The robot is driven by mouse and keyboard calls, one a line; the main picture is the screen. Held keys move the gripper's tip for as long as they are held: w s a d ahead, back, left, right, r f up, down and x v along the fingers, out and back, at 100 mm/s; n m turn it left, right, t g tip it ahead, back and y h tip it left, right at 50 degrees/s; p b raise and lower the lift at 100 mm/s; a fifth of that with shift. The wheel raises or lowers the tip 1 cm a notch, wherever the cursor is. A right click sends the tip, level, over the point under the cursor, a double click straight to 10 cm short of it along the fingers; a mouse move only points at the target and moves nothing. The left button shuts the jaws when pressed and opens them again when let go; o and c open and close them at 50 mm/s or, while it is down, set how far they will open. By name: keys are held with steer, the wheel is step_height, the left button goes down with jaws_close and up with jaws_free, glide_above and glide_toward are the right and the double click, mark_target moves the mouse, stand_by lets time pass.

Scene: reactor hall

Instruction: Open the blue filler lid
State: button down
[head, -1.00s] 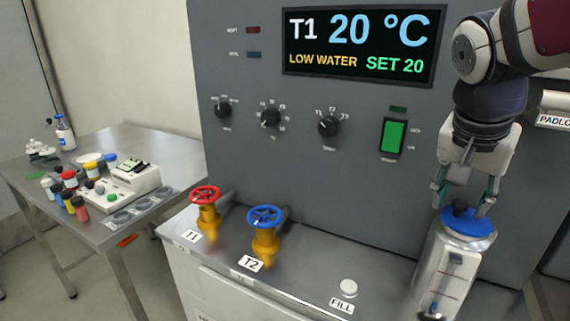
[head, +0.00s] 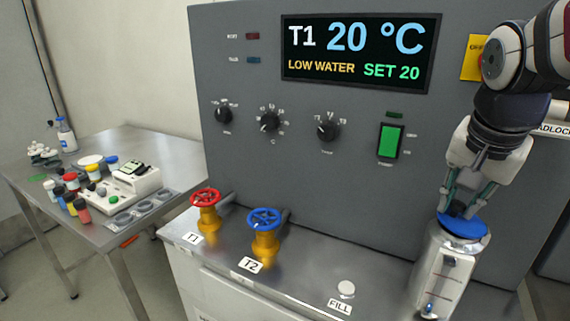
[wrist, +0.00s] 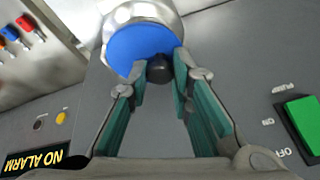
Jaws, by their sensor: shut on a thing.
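The blue filler lid (head: 464,227) sits on top of the steel filler vessel (head: 441,272) at the right of the machine's ledge. The lid looks round and flat in the wrist view (wrist: 138,42), with a dark knob (wrist: 159,70) near the edge closest to my fingers. My gripper (head: 459,208) comes down from above, tilted, with its fingertips at the lid. In the wrist view my gripper (wrist: 160,63) has its two green-padded fingers shut on the dark knob. The fingers partly hide the knob in the head view. I cannot tell whether the lid is raised at all.
The grey control panel (head: 250,120) stands right behind the vessel, with a green switch (head: 391,141) near my arm. A red valve wheel (head: 205,197) and a blue valve wheel (head: 264,219) stand on the ledge to the left.

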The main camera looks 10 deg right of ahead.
steer(key=shift+s+d+r+t+y+p, duration=0.3)
steer(key=shift+r+t+y+p, duration=0.1)
steer(key=shift+y, duration=0.2)
steer(key=c, duration=1.4)
jaws_free()
steer(key=v, duration=1.2)
